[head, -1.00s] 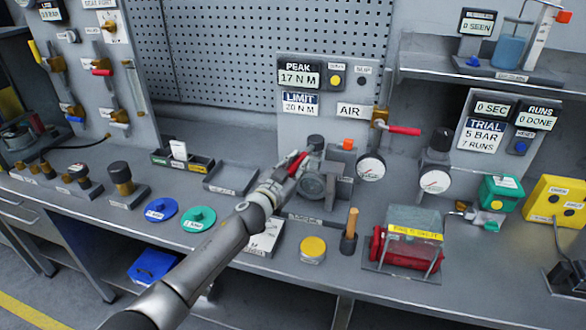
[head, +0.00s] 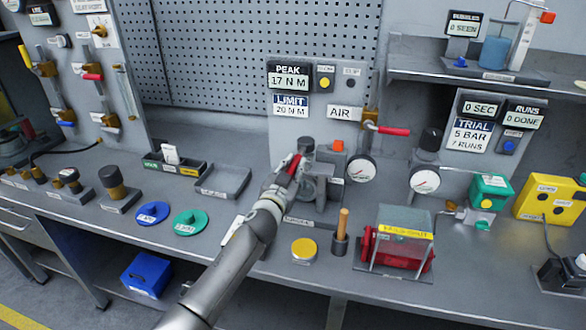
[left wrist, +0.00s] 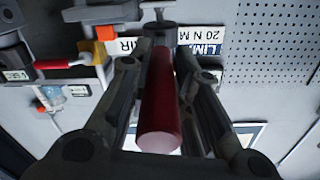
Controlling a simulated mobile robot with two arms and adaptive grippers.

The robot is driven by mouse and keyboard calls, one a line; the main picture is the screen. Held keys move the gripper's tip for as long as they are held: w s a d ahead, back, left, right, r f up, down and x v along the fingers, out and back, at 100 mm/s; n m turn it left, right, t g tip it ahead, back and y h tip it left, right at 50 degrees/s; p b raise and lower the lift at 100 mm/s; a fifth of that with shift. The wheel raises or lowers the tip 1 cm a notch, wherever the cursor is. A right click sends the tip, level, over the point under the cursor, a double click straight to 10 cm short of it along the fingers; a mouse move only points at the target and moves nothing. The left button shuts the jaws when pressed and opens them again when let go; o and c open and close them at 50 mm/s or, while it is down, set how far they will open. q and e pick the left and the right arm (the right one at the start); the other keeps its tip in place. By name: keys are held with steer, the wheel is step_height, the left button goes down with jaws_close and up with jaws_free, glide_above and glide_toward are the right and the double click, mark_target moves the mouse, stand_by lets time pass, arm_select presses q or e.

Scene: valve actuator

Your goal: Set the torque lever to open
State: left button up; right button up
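The torque lever has a red grip (head: 294,164) and rises at the grey valve actuator (head: 318,186) in the middle of the bench. The red grip fills the centre of the left wrist view (left wrist: 160,110), pointing toward the camera. My left gripper (head: 286,170) is at the lever, with one finger on each side of the grip; it appears shut on it. The fingers (left wrist: 163,60) also show in the left wrist view. The lever's lower end and any open mark are hidden or too small to read. My right gripper is out of view.
Behind the actuator, a panel (head: 346,90) reads PEAK 17 N M and LIMIT 20 N M. A red-handled air valve (head: 393,131) and a gauge (head: 361,168) stand to its right. A yellow disc (head: 304,250) and a wooden-handled tool (head: 342,232) stand in front.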

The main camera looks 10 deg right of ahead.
arm_select(q)
steer(key=o, duration=0.5)
steer(key=shift+w, duration=0.1)
steer(key=shift+c, duration=0.2)
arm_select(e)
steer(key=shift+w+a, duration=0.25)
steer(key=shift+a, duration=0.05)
arm_select(q)
steer(key=shift+a, duration=0.15)
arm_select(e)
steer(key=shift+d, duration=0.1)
arm_select(q)
steer(key=shift+s+a, duration=0.25)
steer(key=shift+s, duration=0.35)
steer(key=v, duration=1)
steer(key=shift+s+a, duration=0.2)
steer(key=shift+s, duration=0.1)
